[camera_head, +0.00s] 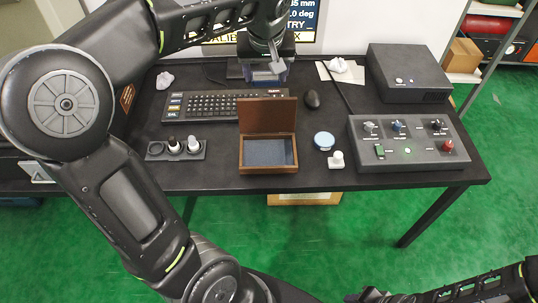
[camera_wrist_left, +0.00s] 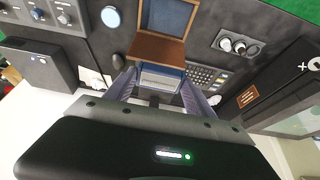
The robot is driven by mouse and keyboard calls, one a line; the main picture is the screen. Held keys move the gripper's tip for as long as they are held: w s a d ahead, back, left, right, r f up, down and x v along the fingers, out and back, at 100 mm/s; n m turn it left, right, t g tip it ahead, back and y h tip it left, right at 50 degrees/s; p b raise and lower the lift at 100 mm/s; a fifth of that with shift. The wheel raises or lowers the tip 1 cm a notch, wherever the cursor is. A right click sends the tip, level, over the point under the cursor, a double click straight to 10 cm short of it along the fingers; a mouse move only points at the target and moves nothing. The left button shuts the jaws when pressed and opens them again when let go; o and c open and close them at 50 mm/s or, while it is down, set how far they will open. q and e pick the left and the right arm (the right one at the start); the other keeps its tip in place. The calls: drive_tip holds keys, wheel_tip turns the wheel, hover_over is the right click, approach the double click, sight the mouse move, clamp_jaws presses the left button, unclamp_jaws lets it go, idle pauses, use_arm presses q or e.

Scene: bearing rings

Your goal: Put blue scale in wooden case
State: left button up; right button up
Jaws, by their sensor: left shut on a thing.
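The wooden case (camera_head: 268,172) stands open near the front middle of the table, its lid raised at the back. Its blue-lined inside looks empty. The case also shows in the left wrist view (camera_wrist_left: 158,50). My left gripper (camera_head: 266,72) is behind the case, above the back of the table, and is shut on the blue scale (camera_wrist_left: 162,80). The scale shows between the fingers in the left wrist view; in the head view (camera_head: 262,79) it is small and partly covered by the gripper. My right gripper (camera_head: 378,297) is at the bottom edge, dark and partly cut off.
A keyboard (camera_head: 203,106) lies behind and left of the case, with a mouse (camera_head: 312,99) to its right. A tray with small pieces (camera_head: 155,151) is left. A light blue disc (camera_head: 323,140), a white piece (camera_head: 336,160) and a control box (camera_head: 375,157) are right.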

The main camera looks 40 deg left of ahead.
use_arm(q)
drive_tip(key=b, duration=1.1)
hover_over(268, 154)
drive_tip(key=s, duration=0.1)
wheel_tip(268, 154, down, 20)
drive_tip(key=shift+s+d+f, duration=0.1)
drive_tip(key=shift+d+f, duration=0.15)
drive_tip(key=shift+d, duration=0.2)
drive_tip(key=shift+f+b, duration=0.4)
drive_tip(key=shift+f, duration=2.75)
drive_tip(key=shift+f, duration=1.85)
